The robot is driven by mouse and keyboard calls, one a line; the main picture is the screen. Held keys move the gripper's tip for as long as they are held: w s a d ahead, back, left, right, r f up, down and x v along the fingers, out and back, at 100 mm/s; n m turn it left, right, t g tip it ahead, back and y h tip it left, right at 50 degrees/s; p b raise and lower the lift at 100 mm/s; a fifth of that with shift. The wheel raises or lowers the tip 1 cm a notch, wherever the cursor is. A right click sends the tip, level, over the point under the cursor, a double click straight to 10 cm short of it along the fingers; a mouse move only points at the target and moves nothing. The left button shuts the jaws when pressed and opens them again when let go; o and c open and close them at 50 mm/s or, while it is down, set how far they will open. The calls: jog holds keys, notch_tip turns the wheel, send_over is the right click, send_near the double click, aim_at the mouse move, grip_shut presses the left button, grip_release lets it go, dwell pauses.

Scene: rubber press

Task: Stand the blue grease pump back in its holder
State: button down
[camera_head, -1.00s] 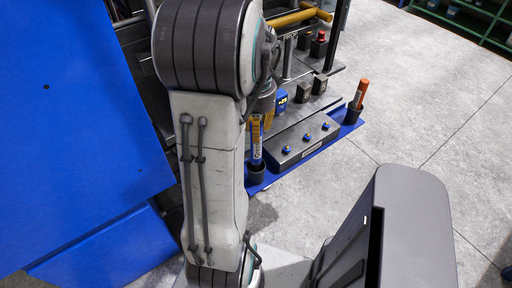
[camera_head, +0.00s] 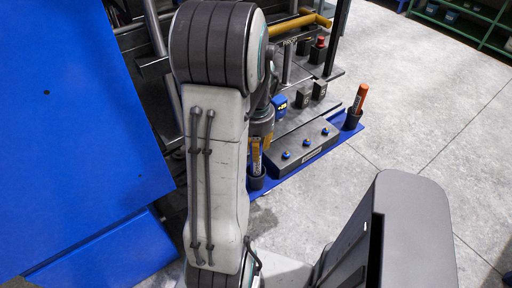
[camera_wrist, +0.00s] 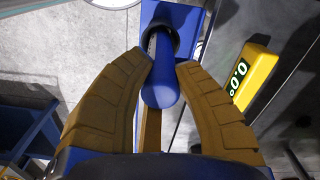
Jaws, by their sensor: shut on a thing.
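The blue grease pump (camera_wrist: 161,84) is between the two tan fingers of my gripper (camera_wrist: 163,64) in the wrist view. My gripper is shut on it. The pump's far end points at a round black holder (camera_wrist: 172,32), overlapping its opening in the picture. I cannot tell how deep the pump sits in it. In the head view the holder (camera_head: 257,182) is a dark cup at the near end of a blue strip, with the pump upright above it, partly hidden by my fingers and arm.
An orange tube (camera_head: 360,98) stands in a second dark cup (camera_head: 352,119) at the strip's far end. A grey box with blue buttons (camera_head: 304,151) is between the cups. A yellow display device (camera_wrist: 249,74) lies right of my gripper. A blue panel (camera_head: 80,130) fills the left.

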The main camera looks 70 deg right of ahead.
jog(key=shift+f, duration=0.3)
jog(key=c, duration=1.1)
grip_release()
jog(key=shift+o, duration=0.2)
jog(key=shift+r, duration=0.1)
notch_tip(320, 180, up, 12)
jog(key=shift+r+p, duration=0.25)
jog(key=shift+p, duration=0.15)
